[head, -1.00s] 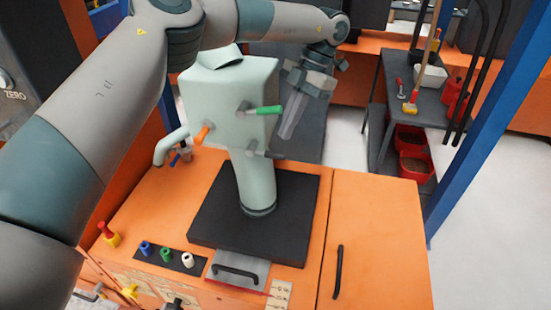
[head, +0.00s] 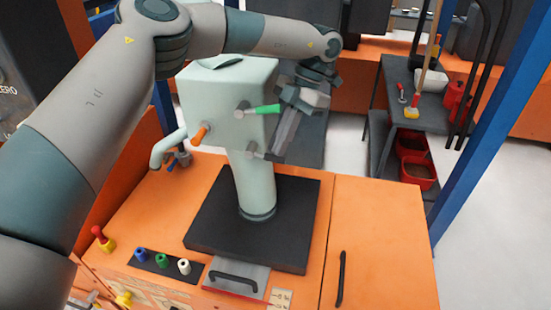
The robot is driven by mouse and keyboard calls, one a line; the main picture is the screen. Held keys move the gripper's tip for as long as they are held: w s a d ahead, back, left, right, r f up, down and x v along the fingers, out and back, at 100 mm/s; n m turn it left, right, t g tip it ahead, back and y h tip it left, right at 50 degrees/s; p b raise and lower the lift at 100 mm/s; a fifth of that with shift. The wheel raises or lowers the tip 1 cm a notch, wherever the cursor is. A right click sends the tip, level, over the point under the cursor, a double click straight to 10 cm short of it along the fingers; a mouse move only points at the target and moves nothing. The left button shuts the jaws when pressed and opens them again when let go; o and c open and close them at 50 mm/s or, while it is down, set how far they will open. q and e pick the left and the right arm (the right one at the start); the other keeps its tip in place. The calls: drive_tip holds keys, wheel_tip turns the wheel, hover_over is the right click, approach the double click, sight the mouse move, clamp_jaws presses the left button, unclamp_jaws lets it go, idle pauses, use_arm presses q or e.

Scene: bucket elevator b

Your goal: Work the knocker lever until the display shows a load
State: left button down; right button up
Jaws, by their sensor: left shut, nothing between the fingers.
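A pale green machine head (head: 222,112) stands on a column above a black plate. It carries a green-handled lever (head: 265,110), an orange-handled lever (head: 199,134) and a lower grey lever (head: 251,148). I cannot tell which one is the knocker lever. My left gripper (head: 272,155) is shut and empty, pointing down at the right side of the head. Its fingers cover the outer end of the grey lever, and its body is close beside the green handle's tip. I cannot tell whether it touches either. No load display can be made out. My right gripper is out of view.
The column rises from a black plate (head: 218,233) on an orange cabinet (head: 372,225). Blue, green and white knobs and a red-yellow knob (head: 102,238) sit at its front left. A grey side table (head: 430,102) with tools stands at right, behind a blue post (head: 490,120).

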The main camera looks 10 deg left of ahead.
use_arm(q)
drive_tip(key=shift+f, duration=0.1)
idle(0.3)
drive_tip(key=shift+w+d+f, duration=0.95)
drive_tip(key=shift+w+f, duration=0.2)
idle(0.4)
